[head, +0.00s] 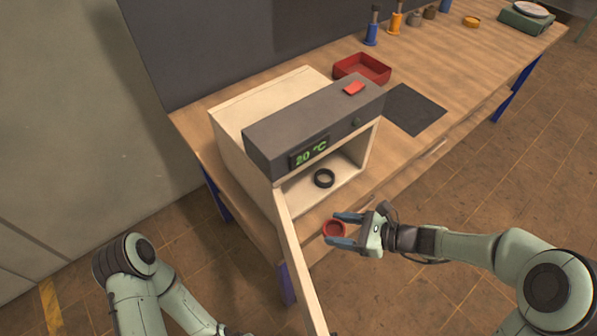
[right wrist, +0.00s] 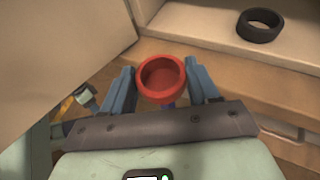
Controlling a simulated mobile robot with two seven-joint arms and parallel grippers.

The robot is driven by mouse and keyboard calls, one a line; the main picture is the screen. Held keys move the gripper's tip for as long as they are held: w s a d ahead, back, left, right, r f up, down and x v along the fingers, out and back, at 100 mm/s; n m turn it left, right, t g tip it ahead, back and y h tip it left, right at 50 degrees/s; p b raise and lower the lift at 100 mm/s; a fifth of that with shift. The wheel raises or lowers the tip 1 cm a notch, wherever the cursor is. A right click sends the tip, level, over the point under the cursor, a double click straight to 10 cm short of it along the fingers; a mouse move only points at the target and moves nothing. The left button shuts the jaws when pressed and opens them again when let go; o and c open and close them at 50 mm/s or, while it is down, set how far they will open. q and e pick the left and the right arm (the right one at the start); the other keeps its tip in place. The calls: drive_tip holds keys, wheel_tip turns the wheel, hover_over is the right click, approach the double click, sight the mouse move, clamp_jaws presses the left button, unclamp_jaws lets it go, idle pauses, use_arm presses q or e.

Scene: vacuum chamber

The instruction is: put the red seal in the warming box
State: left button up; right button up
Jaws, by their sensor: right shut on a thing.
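The red seal (head: 334,228) is a small red ring-like cup. My right gripper (head: 345,230) is shut on it in front of the warming box, near the table's front edge. In the right wrist view the red seal (right wrist: 161,78) sits between the two blue fingers. The warming box (head: 222,122) is cream with a dark top panel, and its display reads 20 °C. Its door (head: 300,262) stands open toward the front. A black ring (head: 324,178) lies on the box floor and also shows in the right wrist view (right wrist: 259,25). My left gripper is out of view.
Several bottles and a scale (head: 527,18) are at the far end of the bench. The open door stands left of my right gripper.

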approach(297, 191)
drive_tip(key=a, duration=0.6)
drive_tip(key=shift+w+f+p, duration=0.1)
drive_tip(key=shift+f+p, duration=0.15)
drive_tip(key=shift+p, duration=0.15)
drive_tip(key=w+a, duration=0.2)
drive_tip(key=w, duration=0.1)
drive_tip(key=shift+w+a+p, duration=0.25)
drive_tip(key=shift+a+p, duration=0.05)
drive_tip(key=shift+s+d+f, duration=0.1)
drive_tip(key=shift+d+f, duration=0.05)
drive_tip(key=shift+f, duration=0.2)
drive_tip(key=shift+f, duration=0.15)
drive_tip(key=o, duration=1.1)
drive_tip(key=shift+r, duration=0.25)
drive_tip(key=v, duration=1.2)
drive_tip(key=shift+f, duration=0.15)
